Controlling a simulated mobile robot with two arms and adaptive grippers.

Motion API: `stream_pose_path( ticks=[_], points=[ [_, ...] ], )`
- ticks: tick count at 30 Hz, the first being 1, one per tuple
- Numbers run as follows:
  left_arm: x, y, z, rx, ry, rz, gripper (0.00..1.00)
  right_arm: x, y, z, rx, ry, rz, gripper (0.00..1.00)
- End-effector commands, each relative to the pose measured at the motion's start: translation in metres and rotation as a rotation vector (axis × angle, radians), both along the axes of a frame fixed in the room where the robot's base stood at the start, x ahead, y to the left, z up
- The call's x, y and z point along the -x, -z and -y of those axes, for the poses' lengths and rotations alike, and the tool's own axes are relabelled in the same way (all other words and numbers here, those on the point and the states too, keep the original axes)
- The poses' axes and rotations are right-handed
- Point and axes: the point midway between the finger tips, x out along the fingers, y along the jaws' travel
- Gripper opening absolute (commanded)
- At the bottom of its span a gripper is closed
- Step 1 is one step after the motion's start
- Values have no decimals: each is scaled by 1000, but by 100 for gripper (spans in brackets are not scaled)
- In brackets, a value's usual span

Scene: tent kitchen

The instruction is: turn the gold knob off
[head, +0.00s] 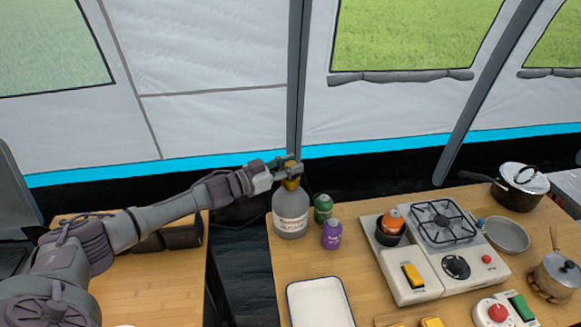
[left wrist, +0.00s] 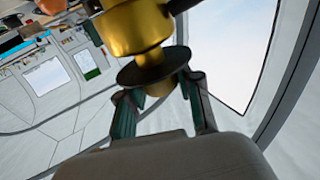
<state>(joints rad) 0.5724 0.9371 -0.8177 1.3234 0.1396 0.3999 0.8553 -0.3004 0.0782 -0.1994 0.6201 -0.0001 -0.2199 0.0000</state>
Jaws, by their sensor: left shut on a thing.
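A grey gas bottle (head: 290,215) with a label stands upright near the left end of the right-hand table. The gold knob (head: 291,185) is at its top, partly hidden by my left gripper (head: 289,170). In the left wrist view, the gold body (left wrist: 136,30) fills the top, with a dark disc (left wrist: 140,70) below it. The fingers of my left gripper (left wrist: 162,98) are shut on the gold knob's end, one on each side. My right gripper is in neither view.
A green canister (head: 323,208) and a purple canister (head: 332,235) stand just right of the bottle. A stove (head: 440,245), a pan and pots are further right. A white tray (head: 320,302) lies in front. A gap separates the two tables.

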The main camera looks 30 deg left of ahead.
Motion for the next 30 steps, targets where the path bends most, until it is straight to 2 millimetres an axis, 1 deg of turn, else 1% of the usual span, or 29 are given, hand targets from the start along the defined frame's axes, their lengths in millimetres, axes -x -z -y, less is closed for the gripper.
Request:
stream_pose_path(
  ticks=[1, 5, 9, 18, 24, 30],
  points=[
    [-3, 1, -5, -10, 39, 7, 0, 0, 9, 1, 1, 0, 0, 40],
    [-3, 3, -4, -7, 160, 7, 0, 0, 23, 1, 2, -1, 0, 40],
    [-3, 5, -2, -5, 283, 6, 0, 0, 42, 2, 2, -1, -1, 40],
    [-2, 4, -1, -2, 478, 6, 0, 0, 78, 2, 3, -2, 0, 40],
    [-2, 2, -1, 0, 549, 4, 0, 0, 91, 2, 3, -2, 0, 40],
    [-2, 0, 0, 0, 578, 4, 0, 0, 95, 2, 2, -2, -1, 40]
  ],
)
